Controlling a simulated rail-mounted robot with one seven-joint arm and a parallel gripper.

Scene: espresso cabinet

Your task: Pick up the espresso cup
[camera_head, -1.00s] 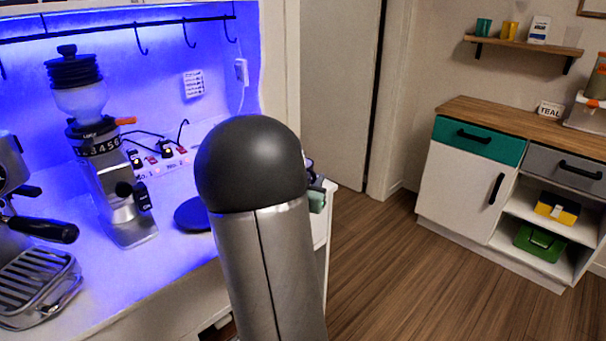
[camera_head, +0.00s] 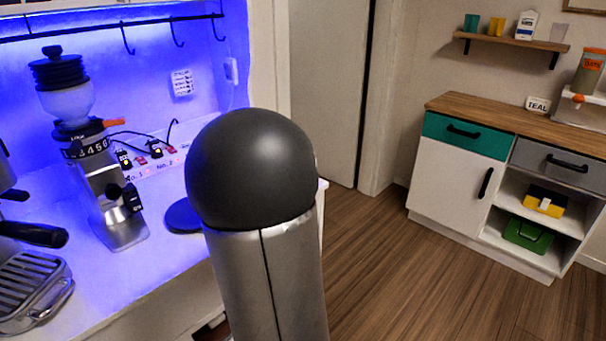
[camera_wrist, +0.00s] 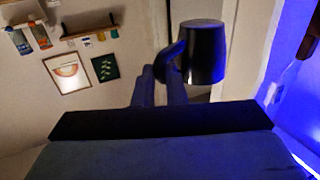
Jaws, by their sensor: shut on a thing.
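The espresso cup (camera_wrist: 204,54) is dark and shows at the upper middle of the wrist view. Its handle (camera_wrist: 170,54) points left, toward the fingers. My gripper (camera_wrist: 161,80) is shut on the cup at its handle. The cup's body sits to the right of the fingers, with only wall and door area behind it. In the head view, my grey arm fills the middle and hides both gripper and cup.
The lit counter holds a coffee grinder (camera_head: 105,190), part of an espresso machine (camera_head: 30,290) and a dark round disc (camera_head: 184,216). A white cabinet (camera_head: 450,190) stands at the right. Wooden floor (camera_head: 400,285) is clear between them.

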